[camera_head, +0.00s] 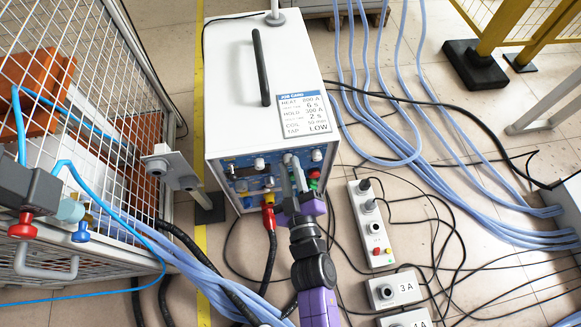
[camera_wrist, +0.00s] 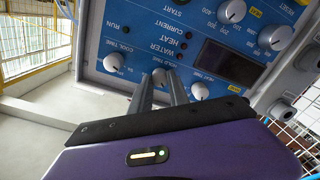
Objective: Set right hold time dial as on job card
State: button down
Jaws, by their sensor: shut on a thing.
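The hold time dial (camera_wrist: 160,76) is a small pale knob on the blue front panel (camera_wrist: 225,45) of the white heater box (camera_head: 238,90). My gripper (camera_wrist: 159,84) reaches up to it, with one grey finger on each side, shut on the knob. The pointer and setting cannot be read. The job card (camera_head: 305,115) on the box top shows 2 s under hold and 6 s under heat.
The cool time dial (camera_wrist: 113,62) and heat time dial (camera_wrist: 200,90) flank the held one closely. A red plug (camera_head: 268,212) and cable hang below the panel.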

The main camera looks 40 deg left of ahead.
jog(key=shift+n, duration=2)
jog(key=shift+s, duration=0.1)
jog(key=c, duration=1.3)
grip_release()
jog(key=shift+o, duration=0.2)
jog(key=p+v, duration=0.2)
jog(key=v, duration=0.5)
jog(key=shift+s+d, duration=0.25)
jog(key=shift+d, duration=0.05)
